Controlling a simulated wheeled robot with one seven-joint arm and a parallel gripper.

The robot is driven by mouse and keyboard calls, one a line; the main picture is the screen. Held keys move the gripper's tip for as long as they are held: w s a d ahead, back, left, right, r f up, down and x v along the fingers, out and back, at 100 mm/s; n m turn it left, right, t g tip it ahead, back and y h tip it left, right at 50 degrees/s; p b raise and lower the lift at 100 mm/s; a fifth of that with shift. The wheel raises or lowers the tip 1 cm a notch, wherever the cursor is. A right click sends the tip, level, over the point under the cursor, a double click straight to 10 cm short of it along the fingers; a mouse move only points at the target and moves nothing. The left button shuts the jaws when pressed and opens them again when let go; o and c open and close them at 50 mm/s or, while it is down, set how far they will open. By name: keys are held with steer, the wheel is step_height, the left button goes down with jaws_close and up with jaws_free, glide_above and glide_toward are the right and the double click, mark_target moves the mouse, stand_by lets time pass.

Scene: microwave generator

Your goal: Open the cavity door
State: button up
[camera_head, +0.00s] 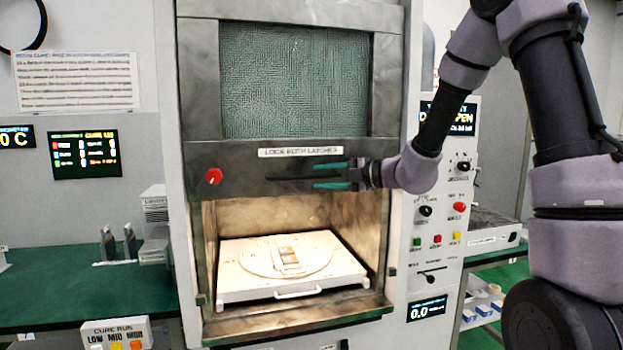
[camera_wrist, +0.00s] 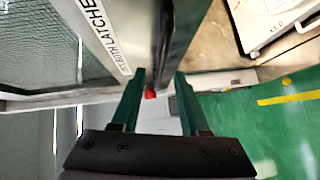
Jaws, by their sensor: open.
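The cavity door (camera_head: 295,85) has a dark metal frame and a meshed window. It stands raised, and the lit cavity (camera_head: 230,220) shows open below it. A label reading "LOCK BOTH LATCHES" (camera_head: 300,151) is on its lower rail, with a red knob (camera_head: 214,176) at the left. My gripper (camera_head: 318,176) is at the lower rail's right half, its green fingers open and pointing left, one above the other. In the wrist view, the dark rail edge (camera_wrist: 180,40) shows beyond and between the open fingers (camera_wrist: 160,78); I cannot tell whether they touch it.
Inside the cavity is a white tray (camera_head: 235,291) with a round plate and a small block. A control panel (camera_head: 437,225) with knobs and buttons is at the right, beside my arm. A green bench (camera_head: 60,295) is at the left.

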steer(key=f+v, duration=0.1)
steer(key=v, duration=0.5)
steer(key=shift+r, duration=0.5)
steer(key=shift+s+d, duration=0.1)
steer(key=shift+s, duration=0.05)
steer(key=s+d+r+n+g+h, duration=0.1)
steer(key=s+n+g+h, duration=0.1)
steer(key=s+n, duration=0.75)
steer(key=s+d+r+n+g+h, duration=0.25)
steer(key=s+n, duration=0.35)
steer(key=n, duration=0.6)
steer(key=s+d+r+n+t+h, duration=0.1)
steer(key=s+d+n+t+h, duration=0.1)
steer(key=d+n, duration=0.4)
steer(key=s+d+r+n+t+h, duration=0.1)
steer(key=s+d+n+h, duration=0.3)
steer(key=n, duration=0.7)
steer(key=d+t+h, duration=0.1)
steer(key=d+h, duration=0.1)
steer(key=d, duration=0.1)
steer(key=shift+s+d+n, duration=0.2)
steer(key=shift+s+n, duration=0.1)
steer(key=shift+n, duration=0.05)
